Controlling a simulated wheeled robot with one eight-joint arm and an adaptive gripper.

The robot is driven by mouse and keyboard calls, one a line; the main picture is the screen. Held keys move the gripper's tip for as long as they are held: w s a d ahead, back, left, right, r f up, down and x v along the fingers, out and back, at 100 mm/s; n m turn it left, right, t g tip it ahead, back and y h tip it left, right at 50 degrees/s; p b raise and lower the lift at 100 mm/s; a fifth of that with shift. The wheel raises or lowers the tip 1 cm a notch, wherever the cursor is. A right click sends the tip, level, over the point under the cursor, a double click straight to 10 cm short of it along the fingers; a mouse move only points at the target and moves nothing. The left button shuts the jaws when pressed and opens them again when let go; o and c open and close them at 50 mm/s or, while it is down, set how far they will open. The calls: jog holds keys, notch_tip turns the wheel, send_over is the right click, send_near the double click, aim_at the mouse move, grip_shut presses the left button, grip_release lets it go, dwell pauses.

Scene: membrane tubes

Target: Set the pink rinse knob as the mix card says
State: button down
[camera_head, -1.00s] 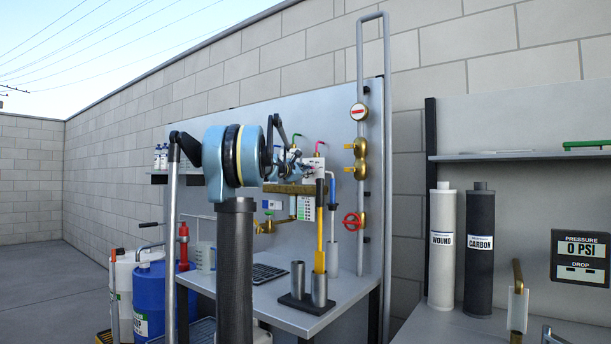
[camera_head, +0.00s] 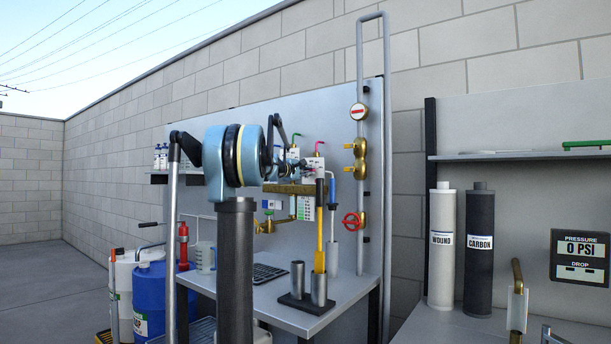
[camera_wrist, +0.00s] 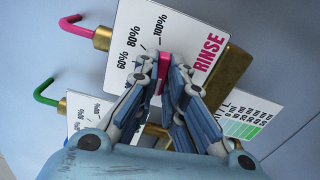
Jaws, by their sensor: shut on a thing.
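The pink rinse knob (camera_wrist: 163,72) shows in the wrist view between my fingertips, in front of a white dial plate (camera_wrist: 130,40) marked RINSE with 60%, 80% and 100% readable. My gripper (camera_wrist: 165,70) is shut on the knob. My fingers hide most of the knob and the lower part of the scale, so its setting cannot be read. In the head view my gripper (camera_head: 312,172) is at the panel, over the rinse plate. A white card with a green table (camera_wrist: 246,122) is partly visible beside the brass block; its text is too small to read fully.
A pink hooked tube (camera_wrist: 78,27) and a green hooked tube (camera_wrist: 48,92) stick out beside the plates. A brass manifold (camera_head: 290,188) sits below. The bench holds grey cylinders (camera_head: 297,279) with yellow and blue tools. A red valve wheel (camera_head: 351,222) is to the right.

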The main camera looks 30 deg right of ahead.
jog(key=shift+m, duration=0.7)
jog(key=c, duration=1.7)
grip_release()
jog(key=shift+d, duration=0.1)
jog(key=v, duration=1.2)
jog(key=shift+f, duration=0.2)
